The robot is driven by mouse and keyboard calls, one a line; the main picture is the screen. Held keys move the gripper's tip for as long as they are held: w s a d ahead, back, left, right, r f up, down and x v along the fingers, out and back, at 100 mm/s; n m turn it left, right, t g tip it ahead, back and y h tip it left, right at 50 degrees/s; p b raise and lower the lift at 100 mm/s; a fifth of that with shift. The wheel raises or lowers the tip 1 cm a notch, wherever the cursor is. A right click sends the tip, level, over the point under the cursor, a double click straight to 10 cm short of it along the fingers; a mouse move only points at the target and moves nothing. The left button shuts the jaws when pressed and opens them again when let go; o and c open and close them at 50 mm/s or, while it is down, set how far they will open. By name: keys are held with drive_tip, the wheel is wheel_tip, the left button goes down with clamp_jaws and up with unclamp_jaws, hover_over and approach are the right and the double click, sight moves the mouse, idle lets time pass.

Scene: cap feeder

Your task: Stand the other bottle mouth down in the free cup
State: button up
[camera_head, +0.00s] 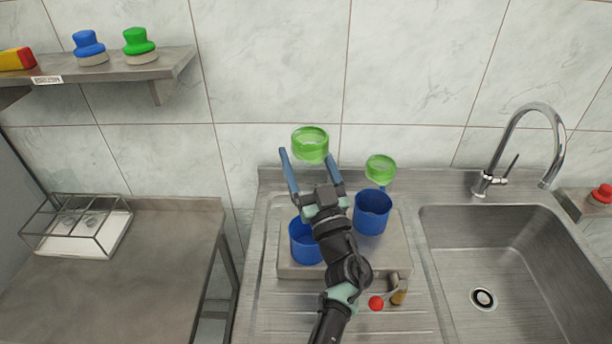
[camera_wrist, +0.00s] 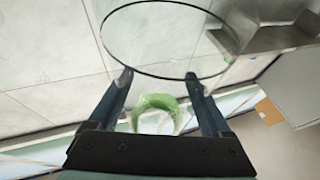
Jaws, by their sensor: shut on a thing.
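My gripper (camera_head: 308,160) is shut on a clear bottle with a green part (camera_head: 310,145), raised near the tiled wall above the back of the counter. The bottle's green part (camera_wrist: 157,108) shows between the fingers in the wrist view; its clear part is hard to make out. One blue cup (camera_head: 303,246) stands at the left of the steel block, partly hidden by my arm. A second blue cup (camera_head: 372,215) stands at its right. Another green-ended bottle (camera_head: 381,169) rises over the right cup and appears to stand in it; its lower part is unclear.
The steel block (camera_head: 290,270) sits on the ribbed drainboard, with a red knob (camera_head: 376,303) at its front. A sink (camera_head: 520,270) and tap (camera_head: 545,110) are at the right. A wire rack (camera_head: 75,225) is on the left table, a shelf (camera_head: 120,70) above.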

wheel_tip(320, 180, down, 11)
drive_tip(key=b, duration=0.8)
drive_tip(key=shift+s, duration=0.1)
drive_tip(key=shift+f, duration=0.1)
drive_tip(key=shift+f+b, duration=0.35)
drive_tip(key=shift+f, duration=0.05)
drive_tip(key=o, duration=1.1)
